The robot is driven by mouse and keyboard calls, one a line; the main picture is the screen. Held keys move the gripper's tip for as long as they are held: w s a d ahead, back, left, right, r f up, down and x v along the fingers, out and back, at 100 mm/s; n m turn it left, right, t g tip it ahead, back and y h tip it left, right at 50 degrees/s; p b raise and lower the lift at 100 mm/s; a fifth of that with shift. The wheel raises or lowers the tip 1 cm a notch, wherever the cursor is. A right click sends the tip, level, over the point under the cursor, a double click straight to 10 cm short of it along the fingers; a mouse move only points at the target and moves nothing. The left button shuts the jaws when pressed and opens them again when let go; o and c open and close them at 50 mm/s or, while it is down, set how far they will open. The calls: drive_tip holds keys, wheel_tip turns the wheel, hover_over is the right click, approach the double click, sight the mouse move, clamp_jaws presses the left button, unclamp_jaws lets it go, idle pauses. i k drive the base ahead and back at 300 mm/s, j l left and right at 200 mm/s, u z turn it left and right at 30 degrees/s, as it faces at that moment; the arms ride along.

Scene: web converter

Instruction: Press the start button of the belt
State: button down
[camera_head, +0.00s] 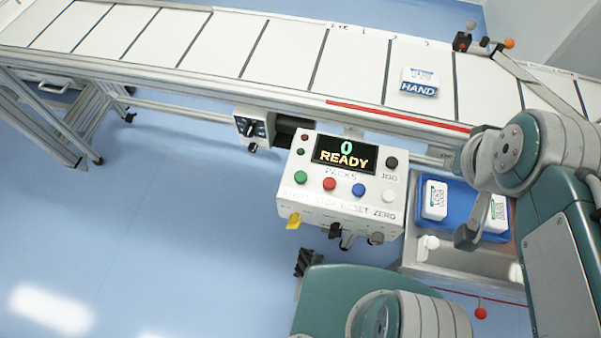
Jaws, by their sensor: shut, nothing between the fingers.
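The control box (341,190) of the belt hangs in front of the conveyor, near the middle of the view. Its dark display (345,154) reads "0 READY", with "PACKS" below. The green start button (300,177) is at the left end of the lower row. A red button (329,184), a blue button (359,190) and a white button (389,196) follow to its right. Nothing covers the green button. My teal and grey arm parts show at the right and bottom. I cannot make out my gripper's fingers clearly among them, and nothing of mine visibly touches the buttons.
The white belt (283,49) crosses the top, with one "HAND" pack (420,81) on it. A black jog button (392,162) is at the box's upper right. A blue tray (462,190) with packs lies right of the box. Open blue floor (150,220) is at left.

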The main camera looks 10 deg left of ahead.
sight(299, 177)
drive_tip(key=k+j+z, duration=0.15)
drive_tip(key=z, duration=0.3)
drive_tip(key=k+j+z, duration=0.1)
drive_tip(key=z, duration=0.3)
drive_tip(key=k+z, duration=0.25)
drive_tip(key=z, duration=0.2)
drive_tip(key=k+j+z, duration=0.1)
drive_tip(key=z, duration=0.35)
drive_tip(key=k+z, duration=0.5)
drive_tip(key=z, duration=0.35)
drive_tip(key=k+z, duration=0.2)
drive_tip(key=z, duration=0.25)
drive_tip(key=u, duration=0.5)
drive_tip(key=k+j+u, duration=0.1)
drive_tip(key=u, duration=0.9)
drive_tip(key=j+u, duration=0.15)
drive_tip(key=u, duration=0.35)
drive_tip(key=j+u, duration=0.1)
drive_tip(key=u, duration=0.9)
drive_tip(key=j, duration=0.1)
